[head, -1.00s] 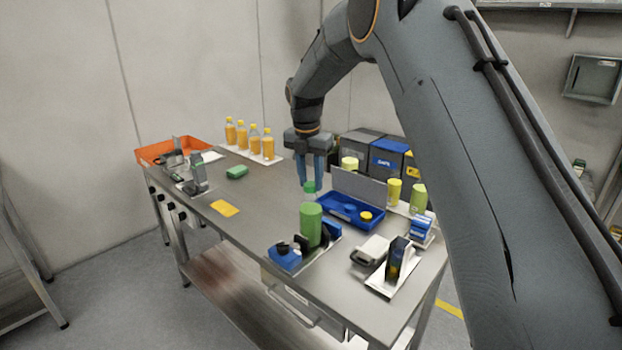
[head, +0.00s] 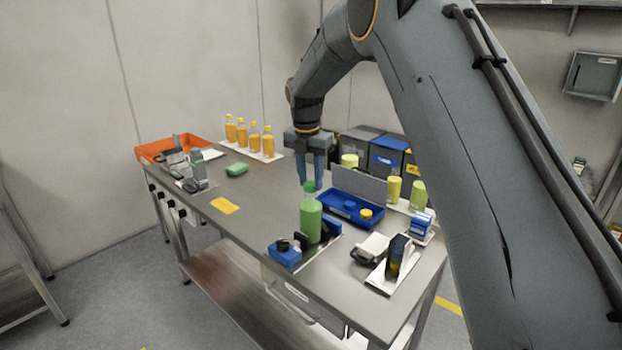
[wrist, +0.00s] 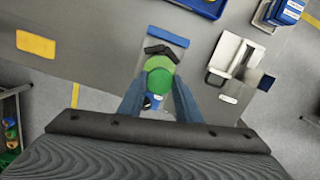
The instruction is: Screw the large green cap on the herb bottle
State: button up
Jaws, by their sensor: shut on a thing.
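The herb bottle (head: 311,225) stands upright, filled green, in a blue and black holder (head: 286,254) near the front of the table. My gripper (head: 311,185) points down above it, shut on the large green cap (head: 309,187). In the head view the cap appears right over the bottle's neck; I cannot tell whether they touch. In the wrist view the cap (wrist: 160,82) sits between the two blue fingers and overlaps the bottle, hiding its mouth.
A blue tray (head: 338,213) with a yellow cap lies to the right. Yellow-green containers (head: 393,190), a dark box (head: 397,257) and a grey device (head: 371,247) stand further right. Orange bottles (head: 254,140) stand at the back. A yellow card (head: 224,205) lies on clear tabletop left.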

jog(key=shift+f, duration=0.5)
dwell(0.7)
jog(key=m, duration=0.6)
jog(key=shift+m+g+p, duration=0.3)
jog(key=shift+m+p, duration=0.1)
jog(key=m, duration=0.3)
jog(key=shift+m+g+h, duration=0.3)
jog(key=m, duration=0.4)
jog(key=shift+m, duration=0.3)
jog(key=o, duration=1.1)
